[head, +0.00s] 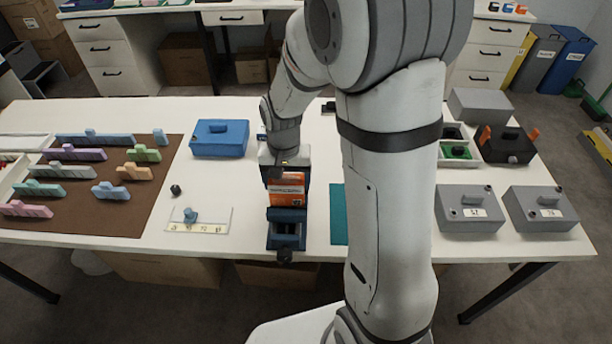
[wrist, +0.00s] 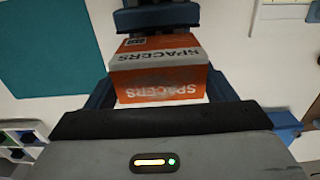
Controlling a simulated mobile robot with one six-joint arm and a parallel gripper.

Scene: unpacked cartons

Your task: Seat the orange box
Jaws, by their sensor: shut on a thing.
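The orange box (head: 287,188), with a white band, is between my gripper's fingers (head: 286,177). In the wrist view the box (wrist: 160,70) reads "SPACERS" and sits between the two dark blue fingers of my gripper (wrist: 160,92), which is shut on it. A dark blue fixture (head: 286,215) stands on the white table just in front of the box. It also shows beyond the box at the top of the wrist view (wrist: 157,17). The box's underside is hidden, so I cannot tell whether it touches the fixture or the table.
A teal mat (head: 338,214) lies to the right, partly behind my arm. A blue box (head: 220,138) stands at the back left. Grey boxes (head: 469,212) stand at the right.

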